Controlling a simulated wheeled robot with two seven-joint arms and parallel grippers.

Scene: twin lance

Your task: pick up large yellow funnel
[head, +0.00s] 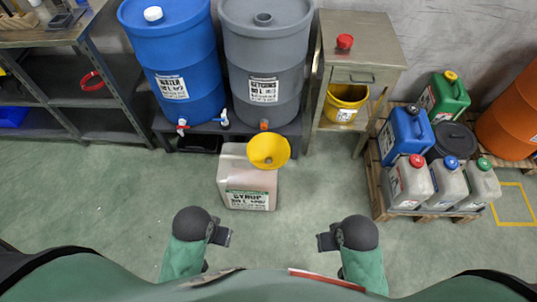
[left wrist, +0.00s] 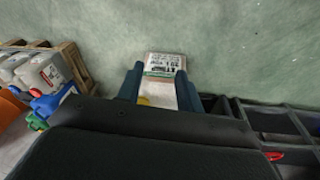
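The large yellow funnel (head: 268,151) sits on top of a pale jug labelled SYRUP (head: 248,178), over its right part, with its wide mouth facing up. In the left wrist view only a sliver of the funnel (left wrist: 144,101) shows, beside my left finger; the jug's labelled face (left wrist: 163,65) shows between and beyond the fingers. My left gripper (head: 222,236) is in front of the jug, apart from it; its fingers are spread and empty in the left wrist view (left wrist: 159,72). My right gripper (head: 326,241) is to the right, apart from the jug; its finger opening is unclear.
A blue drum (head: 172,60) and a grey drum (head: 262,50) stand on a low dark stand behind the jug. A metal table (head: 370,45) with a yellow bucket (head: 345,103) is right of them. A pallet (head: 380,205) holds several canisters. Green floor around the jug is clear.

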